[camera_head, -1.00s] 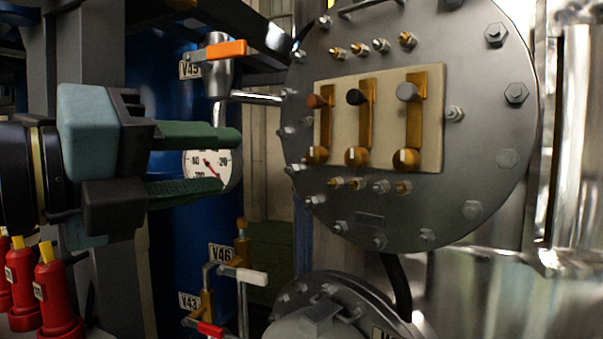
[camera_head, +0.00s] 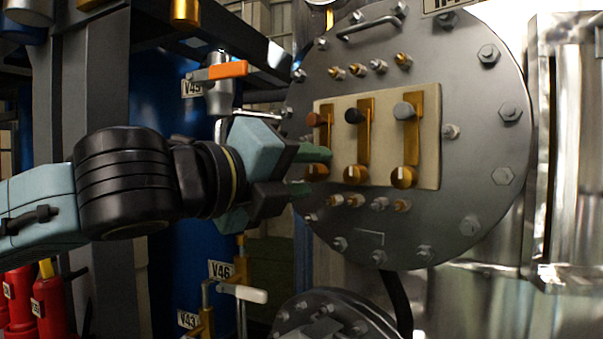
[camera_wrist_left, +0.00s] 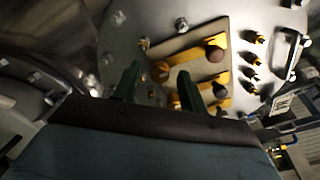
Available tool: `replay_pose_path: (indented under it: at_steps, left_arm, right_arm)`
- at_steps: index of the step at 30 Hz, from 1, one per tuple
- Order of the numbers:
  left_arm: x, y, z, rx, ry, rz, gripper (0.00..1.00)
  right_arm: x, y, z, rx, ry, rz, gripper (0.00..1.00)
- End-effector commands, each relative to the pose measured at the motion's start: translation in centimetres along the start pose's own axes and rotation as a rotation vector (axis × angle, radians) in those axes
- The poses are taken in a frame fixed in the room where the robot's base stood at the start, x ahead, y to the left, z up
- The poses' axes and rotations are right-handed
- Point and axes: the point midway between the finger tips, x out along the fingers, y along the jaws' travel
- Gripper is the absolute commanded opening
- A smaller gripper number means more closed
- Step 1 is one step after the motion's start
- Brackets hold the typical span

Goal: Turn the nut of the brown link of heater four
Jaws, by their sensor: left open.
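A beige panel (camera_head: 386,115) on a round grey metal cover carries three brass links. The left link has a brown knob (camera_head: 314,120) at its top and a brass nut (camera_head: 317,173) at its bottom. The other links have a black knob (camera_head: 354,116) and a grey knob (camera_head: 403,110). My left gripper (camera_head: 318,172) is open, its green fingers reaching in from the left, one above and one below the height of the brown link's nut. In the left wrist view my gripper (camera_wrist_left: 158,88) points at the panel, and a finger hides part of the nearest link. Contact cannot be told.
Several bolts and small brass fittings (camera_head: 355,200) stick out of the cover (camera_head: 460,170) around the panel. A valve with an orange handle (camera_head: 228,69) stands behind my wrist. A white-handled valve (camera_head: 243,293) and a smaller flange (camera_head: 320,310) are below.

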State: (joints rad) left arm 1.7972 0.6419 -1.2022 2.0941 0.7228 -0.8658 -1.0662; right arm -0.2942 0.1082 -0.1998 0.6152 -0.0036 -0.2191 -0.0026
Motion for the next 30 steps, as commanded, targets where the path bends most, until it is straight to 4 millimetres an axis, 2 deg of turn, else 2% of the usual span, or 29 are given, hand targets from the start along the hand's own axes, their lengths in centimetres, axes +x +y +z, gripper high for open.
replay_pose_path:
  at_steps: [4, 12, 14, 23, 30]
  left_arm:
    - [-0.01, 0.02, 0.0, 0.0, 0.0, 0.0, 0.41]
    - [-0.04, 0.02, 0.01, -0.001, 0.0, 0.001, 0.06]
    - [-0.04, 0.02, 0.01, -0.001, 0.0, 0.001, 0.0]
    - [-0.03, 0.04, 0.01, -0.037, 0.001, 0.002, 0.0]
    - [-0.01, 0.01, 0.03, -0.173, 0.002, 0.002, 0.0]
  right_arm:
    - [0.01, 0.1, 0.19, 0.0, -0.004, 0.001, 0.36]
    - [0.01, 0.17, 0.27, 0.0, -0.005, 0.002, 0.36]
    - [0.01, 0.17, 0.28, 0.0, -0.005, 0.002, 0.36]
    - [-0.22, 0.18, 0.31, 0.0, -0.006, 0.002, 0.36]
    - [-0.94, 0.06, 0.21, 0.003, -0.004, 0.0, 0.36]
